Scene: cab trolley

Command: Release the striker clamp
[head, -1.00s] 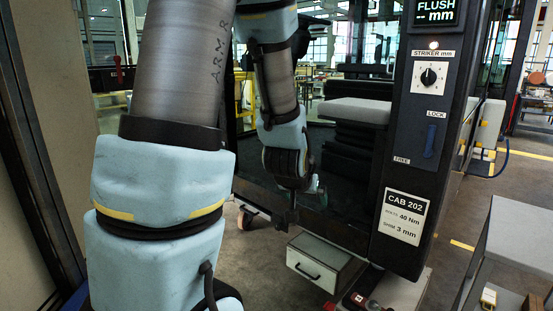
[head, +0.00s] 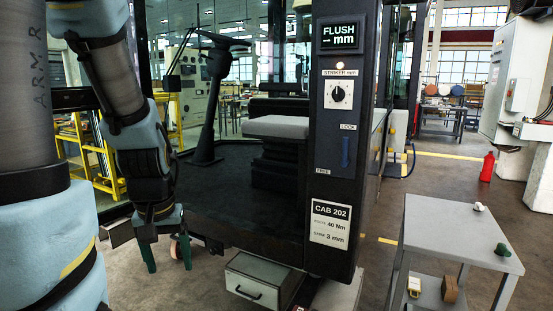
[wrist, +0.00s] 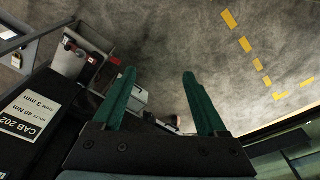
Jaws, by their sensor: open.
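The striker clamp lever (head: 345,152) is a blue upright handle on the dark cab post (head: 325,190) in the head view, between the labels LOCK above and FREE below. I cannot tell which setting it is in. My gripper (head: 167,255) hangs left of and below the lever, well apart from it, with its green fingers pointing down. In the wrist view the two fingers (wrist: 159,75) are spread, with nothing between them. That view shows the CAB 202 label (wrist: 27,113) at left, but not the lever.
A grey drawer box (head: 262,281) stands below the cab. A grey trolley (head: 450,235) with small parts stands at right. The floor between post and trolley is narrow.

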